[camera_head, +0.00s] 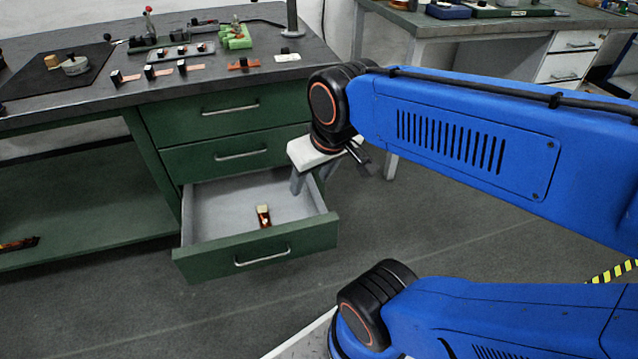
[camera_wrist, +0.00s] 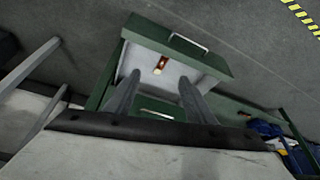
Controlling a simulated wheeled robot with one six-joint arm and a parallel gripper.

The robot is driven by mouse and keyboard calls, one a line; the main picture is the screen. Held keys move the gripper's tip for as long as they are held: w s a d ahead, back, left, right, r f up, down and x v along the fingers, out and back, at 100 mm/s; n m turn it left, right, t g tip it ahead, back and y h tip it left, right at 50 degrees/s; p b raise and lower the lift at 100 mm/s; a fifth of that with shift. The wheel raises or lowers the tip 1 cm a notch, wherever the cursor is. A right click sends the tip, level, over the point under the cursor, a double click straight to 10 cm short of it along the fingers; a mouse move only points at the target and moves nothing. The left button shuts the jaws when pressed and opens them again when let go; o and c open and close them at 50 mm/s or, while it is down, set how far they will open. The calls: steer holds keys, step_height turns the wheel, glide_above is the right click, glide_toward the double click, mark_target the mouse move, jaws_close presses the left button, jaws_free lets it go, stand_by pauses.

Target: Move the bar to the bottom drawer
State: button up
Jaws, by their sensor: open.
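The bottom drawer (camera_head: 256,254) of the green bench is pulled open. A small copper-brown bar (camera_head: 264,220) with a pale cream end lies inside on the drawer's grey floor. In the wrist view the bar (camera_wrist: 160,66) shows in the open drawer (camera_wrist: 183,49), beyond and roughly between the fingertips. My gripper (camera_head: 308,188) is open and empty. It hangs above the right part of the drawer, apart from the bar. Its two fingers also show spread in the wrist view (camera_wrist: 160,78).
The two drawers above (camera_head: 222,110) are closed. The benchtop (camera_head: 110,98) holds several small copper pieces, a black mat and green fixtures. Another workbench (camera_head: 470,30) stands at the back right. The floor (camera_head: 230,310) before the drawer is clear.

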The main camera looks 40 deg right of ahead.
steer(key=s, duration=0.2)
steer(key=shift+s+r, duration=0.15)
steer(key=shift+s, duration=0.15)
stand_by(1.2)
